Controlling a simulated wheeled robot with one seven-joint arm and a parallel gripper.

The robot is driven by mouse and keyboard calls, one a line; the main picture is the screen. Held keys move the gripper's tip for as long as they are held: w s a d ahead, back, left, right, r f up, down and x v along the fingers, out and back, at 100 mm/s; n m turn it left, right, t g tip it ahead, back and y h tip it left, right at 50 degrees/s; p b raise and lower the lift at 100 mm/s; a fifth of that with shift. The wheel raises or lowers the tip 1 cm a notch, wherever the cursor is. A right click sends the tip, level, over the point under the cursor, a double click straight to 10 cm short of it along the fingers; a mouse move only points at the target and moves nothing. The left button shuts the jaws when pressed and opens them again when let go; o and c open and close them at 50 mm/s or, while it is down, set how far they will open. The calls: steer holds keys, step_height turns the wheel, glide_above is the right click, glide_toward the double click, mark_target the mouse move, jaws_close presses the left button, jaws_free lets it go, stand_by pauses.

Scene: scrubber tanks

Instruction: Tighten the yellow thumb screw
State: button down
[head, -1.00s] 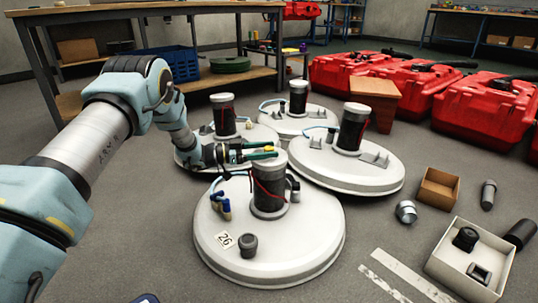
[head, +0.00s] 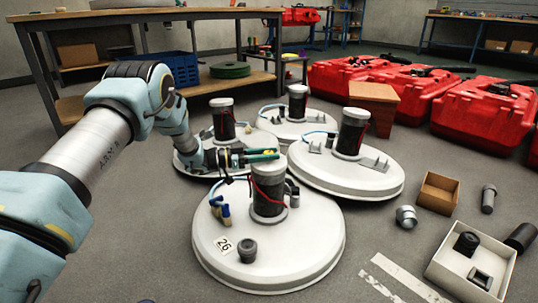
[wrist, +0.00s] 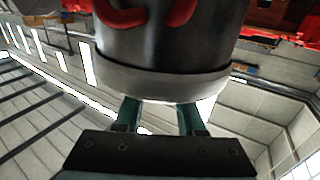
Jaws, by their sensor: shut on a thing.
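My gripper (head: 265,155) is at the top of the dark cylinder (head: 268,188) on the front white round tank lid (head: 300,250). In the wrist view, the cylinder's grey-rimmed end (wrist: 165,78) fills the upper middle and hides the tips of my two teal fingers (wrist: 160,118). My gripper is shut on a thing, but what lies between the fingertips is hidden. I cannot make out the yellow thumb screw clearly in either view. A small blue and yellowish fitting (head: 222,210) sits on the front lid, left of the cylinder and apart from my gripper.
Several similar white lids with cylinders stand close behind, including one at right (head: 350,175). Red cases (head: 485,105) line the right. A box of parts (head: 445,270) and a metal fitting (head: 406,216) lie on the floor at right. A workbench (head: 215,15) stands behind.

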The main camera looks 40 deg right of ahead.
stand_by(0.3)
steer(key=m+g+y, duration=0.2)
steer(key=shift+f+g+b, duration=0.15)
steer(key=shift+g+b, duration=0.15)
steer(key=shift+m+g+y+b, duration=0.3)
steer(key=shift+m+g+y, duration=0.4)
steer(key=c, duration=0.5)
jaws_free()
steer(key=p+v, duration=0.3)
steer(key=v, duration=0.7)
steer(key=shift+w+a+p, duration=0.25)
steer(key=shift+a+p, duration=0.05)
steer(key=shift+p, duration=0.05)
